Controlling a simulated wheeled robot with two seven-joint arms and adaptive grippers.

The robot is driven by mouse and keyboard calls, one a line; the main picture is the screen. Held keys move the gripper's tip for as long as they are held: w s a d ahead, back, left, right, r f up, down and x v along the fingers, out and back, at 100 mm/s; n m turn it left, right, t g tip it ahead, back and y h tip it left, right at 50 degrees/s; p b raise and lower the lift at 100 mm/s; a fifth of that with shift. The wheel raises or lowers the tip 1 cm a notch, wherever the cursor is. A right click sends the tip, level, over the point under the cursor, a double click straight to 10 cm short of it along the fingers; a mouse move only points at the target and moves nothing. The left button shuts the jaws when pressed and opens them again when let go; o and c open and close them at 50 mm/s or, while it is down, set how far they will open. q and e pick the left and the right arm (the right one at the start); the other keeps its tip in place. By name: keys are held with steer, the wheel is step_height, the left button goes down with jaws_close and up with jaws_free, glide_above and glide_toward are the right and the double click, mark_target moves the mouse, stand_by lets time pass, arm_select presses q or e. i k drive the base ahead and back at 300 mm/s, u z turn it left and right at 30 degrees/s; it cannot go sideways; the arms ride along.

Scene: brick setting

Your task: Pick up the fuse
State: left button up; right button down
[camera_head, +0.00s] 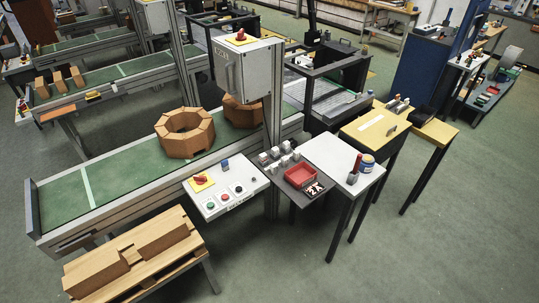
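I cannot make out for certain which thing is the fuse. Several small grey-white pieces (279,158) sit in a group on a dark small table, just right of the control panel; they are too small to identify. Neither of my grippers is in view.
A white-topped table (335,154) adjoins on the right, holding a dark red-brown bottle (355,169) and a jar (367,163). The control panel (228,189) and green conveyor (120,183) with a brick ring (185,133) stand left. Floor is clear at front right.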

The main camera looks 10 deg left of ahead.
mark_target(264, 157)
steer(key=z, duration=0.55)
steer(key=k, duration=1.3)
steer(key=z, duration=0.4)
steer(key=i, duration=1.45)
steer(key=u, duration=0.6)
steer(key=i, duration=1.25)
steer(key=u, duration=1.6)
steer(key=i, duration=0.85)
steer(key=u, duration=0.95)
